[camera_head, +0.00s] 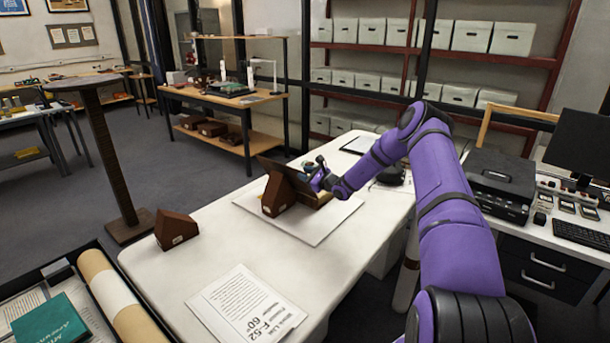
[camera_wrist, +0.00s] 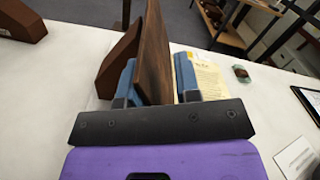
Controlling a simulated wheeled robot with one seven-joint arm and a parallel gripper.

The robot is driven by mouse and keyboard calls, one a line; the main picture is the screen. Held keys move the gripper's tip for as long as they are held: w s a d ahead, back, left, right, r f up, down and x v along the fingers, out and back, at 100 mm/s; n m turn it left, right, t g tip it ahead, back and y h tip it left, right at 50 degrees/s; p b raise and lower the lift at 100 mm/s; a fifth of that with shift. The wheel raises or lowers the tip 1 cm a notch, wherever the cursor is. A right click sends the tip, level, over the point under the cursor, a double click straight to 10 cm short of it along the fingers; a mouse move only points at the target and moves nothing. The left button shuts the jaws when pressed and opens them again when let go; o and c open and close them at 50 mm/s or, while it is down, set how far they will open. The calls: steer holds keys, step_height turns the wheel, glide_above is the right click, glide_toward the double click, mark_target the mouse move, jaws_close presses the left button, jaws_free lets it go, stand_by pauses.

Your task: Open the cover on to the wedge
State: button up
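The brown book cover (camera_wrist: 153,55) stands steeply raised between the blue fingertips of my gripper (camera_wrist: 155,85), which look closed on both its faces. In the head view the cover (camera_head: 281,172) leans up beside a brown wedge (camera_head: 277,196). The wedge also shows left of the cover in the wrist view (camera_wrist: 120,62); a small gap or contact between them cannot be told. The book's printed page (camera_wrist: 208,80) lies to the right of the cover. My gripper (camera_head: 314,177) reaches in from the right in the head view. It partly hides the book.
A second brown wedge (camera_head: 175,229) stands on the white table (camera_head: 215,262) to the left. A printed sheet (camera_head: 245,305) lies at the front. A white board (camera_head: 312,228) lies under the book and wedge. A monitor (camera_head: 580,145) and black case (camera_head: 499,183) are at right.

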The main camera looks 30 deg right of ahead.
steer(key=v, duration=1)
steer(key=shift+s, duration=0.25)
steer(key=shift+d, duration=0.15)
steer(key=s+a+r+n+g+y, duration=0.4)
steer(key=a+r+n, duration=0.3)
steer(key=a+r, duration=0.35)
steer(key=s+a+r+n+g+y, duration=0.1)
steer(key=s+a+r+n+g, duration=0.3)
steer(key=a+r+n+g, duration=0.45)
steer(key=s+a+r+n+g+h, duration=0.2)
steer(key=s+a+r+n+h, duration=0.15)
steer(key=s+a+r, duration=0.75)
steer(key=s+r+n+t+h, duration=0.1)
steer(key=s+r+n+h, duration=0.2)
steer(key=s, duration=1.1)
steer(key=s+d+r+n+t+h, duration=0.1)
steer(key=s+r+n+h, duration=0.2)
steer(key=s, duration=1.2)
steer(key=shift+n+t+h, duration=0.35)
steer(key=shift+n+h, duration=0.5)
steer(key=shift+n, duration=0.25)
